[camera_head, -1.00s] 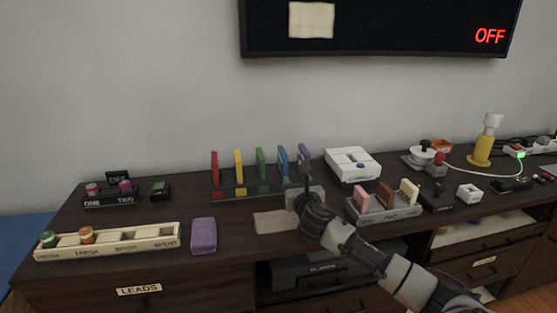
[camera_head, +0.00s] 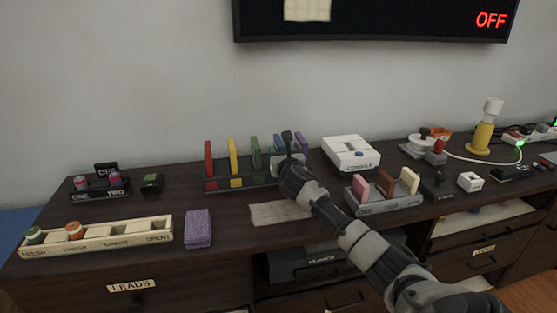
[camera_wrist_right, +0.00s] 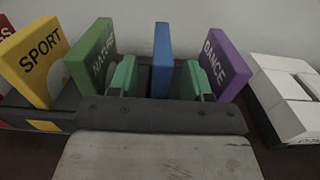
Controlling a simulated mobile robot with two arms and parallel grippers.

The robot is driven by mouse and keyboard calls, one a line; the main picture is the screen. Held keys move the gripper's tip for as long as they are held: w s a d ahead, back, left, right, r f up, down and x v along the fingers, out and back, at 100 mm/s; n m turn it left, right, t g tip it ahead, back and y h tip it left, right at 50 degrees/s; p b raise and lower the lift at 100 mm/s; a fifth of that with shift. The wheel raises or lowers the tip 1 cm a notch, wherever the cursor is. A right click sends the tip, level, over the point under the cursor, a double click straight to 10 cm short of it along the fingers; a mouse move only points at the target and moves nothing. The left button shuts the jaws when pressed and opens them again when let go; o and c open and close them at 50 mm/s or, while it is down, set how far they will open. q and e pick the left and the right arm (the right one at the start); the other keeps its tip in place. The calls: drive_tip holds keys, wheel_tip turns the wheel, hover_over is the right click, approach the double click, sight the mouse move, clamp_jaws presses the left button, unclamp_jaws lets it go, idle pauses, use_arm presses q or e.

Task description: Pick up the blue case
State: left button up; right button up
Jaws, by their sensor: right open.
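The blue case (camera_wrist_right: 162,60) stands upright on edge in a dark rack (camera_head: 224,187), between a green case (camera_wrist_right: 92,55) and a purple case (camera_wrist_right: 225,65). In the head view the blue case (camera_head: 278,143) is partly hidden behind my right gripper (camera_head: 287,150). In the wrist view my right gripper (camera_wrist_right: 158,80) is open, with one green finger pad on each side of the blue case. Gaps show between the pads and the case. The lower part of the case is hidden by the gripper body. My left gripper is out of view.
Yellow (camera_head: 233,155) and red (camera_head: 208,160) cases stand further left in the rack. A white console (camera_head: 350,152) is close on the right. A grey tray of pink, brown and cream pieces (camera_head: 386,205) lies right of my arm. A paper sheet (camera_head: 270,213) lies in front of the rack.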

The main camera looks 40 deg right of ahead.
drive_tip(key=shift+w+d, duration=0.35)
drive_tip(key=shift+w, duration=0.25)
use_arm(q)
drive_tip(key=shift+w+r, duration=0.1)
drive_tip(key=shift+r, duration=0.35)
use_arm(e)
drive_tip(key=shift+c, duration=0.3)
clamp_jaws()
drive_tip(key=shift+r, duration=0.1)
